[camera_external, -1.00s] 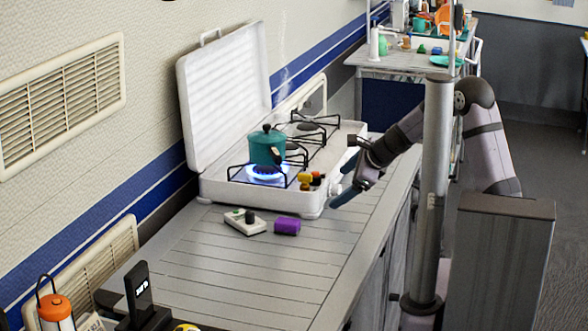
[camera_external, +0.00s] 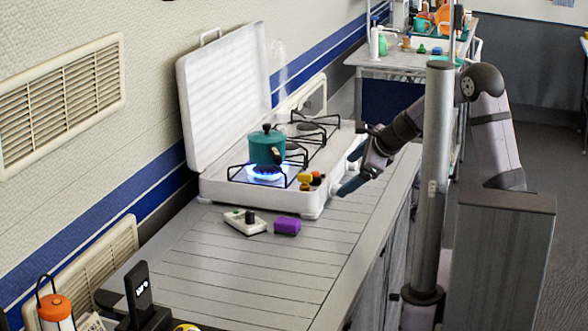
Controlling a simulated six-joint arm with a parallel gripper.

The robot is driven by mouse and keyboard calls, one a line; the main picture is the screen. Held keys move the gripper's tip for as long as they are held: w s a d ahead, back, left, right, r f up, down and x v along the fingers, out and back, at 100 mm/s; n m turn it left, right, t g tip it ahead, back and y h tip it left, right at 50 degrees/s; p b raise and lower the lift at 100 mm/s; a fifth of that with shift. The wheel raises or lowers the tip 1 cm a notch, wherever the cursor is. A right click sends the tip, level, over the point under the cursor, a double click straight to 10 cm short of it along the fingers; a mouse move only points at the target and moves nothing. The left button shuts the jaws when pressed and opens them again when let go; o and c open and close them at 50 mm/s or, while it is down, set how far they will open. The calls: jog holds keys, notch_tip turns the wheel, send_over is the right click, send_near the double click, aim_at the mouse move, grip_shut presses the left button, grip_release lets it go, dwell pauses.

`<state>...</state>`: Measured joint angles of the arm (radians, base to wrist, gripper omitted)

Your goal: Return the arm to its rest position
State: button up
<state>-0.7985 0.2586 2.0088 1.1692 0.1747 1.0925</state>
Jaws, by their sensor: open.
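My gripper (camera_external: 352,170) is open and empty, just off the front right edge of the white camp stove (camera_external: 262,192). Its dark fingers point down and left, above the counter. My arm bends back to the right behind a grey pole, which hides part of it. A teal pot (camera_external: 266,150) with a lid sits on the stove's left burner, over a lit blue flame (camera_external: 265,174).
A purple block (camera_external: 287,226) and a small white device (camera_external: 245,222) lie on the slatted counter (camera_external: 240,268) before the stove. A grey pole (camera_external: 436,180) stands close to my arm. A lantern (camera_external: 55,308) is at bottom left. The counter's middle is clear.

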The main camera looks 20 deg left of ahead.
jog(key=s+d+n+g+h+p, duration=0.15)
jog(key=d+n+h+p, duration=0.35)
jog(key=d, duration=1)
jog(key=s+d+n+g+p, duration=0.1)
jog(key=s+d+n+p, duration=0.35)
jog(key=d, duration=0.95)
jog(key=s+d+n+g+h, duration=0.1)
jog(key=s+d+n, duration=0.2)
jog(key=d, duration=0.3)
jog(key=s+d+n+g+h+p, duration=0.1)
jog(key=s+d+n+h, duration=0.1)
jog(key=d, duration=0.4)
jog(key=shift+s+d+r+n, duration=0.45)
jog(key=shift+s+n, duration=0.3)
jog(key=shift+s, duration=0.3)
jog(key=shift+a+f, duration=0.1)
notch_tip(320, 180, down, 36)
jog(key=b, duration=3.6)
jog(key=shift+f, duration=0.15)
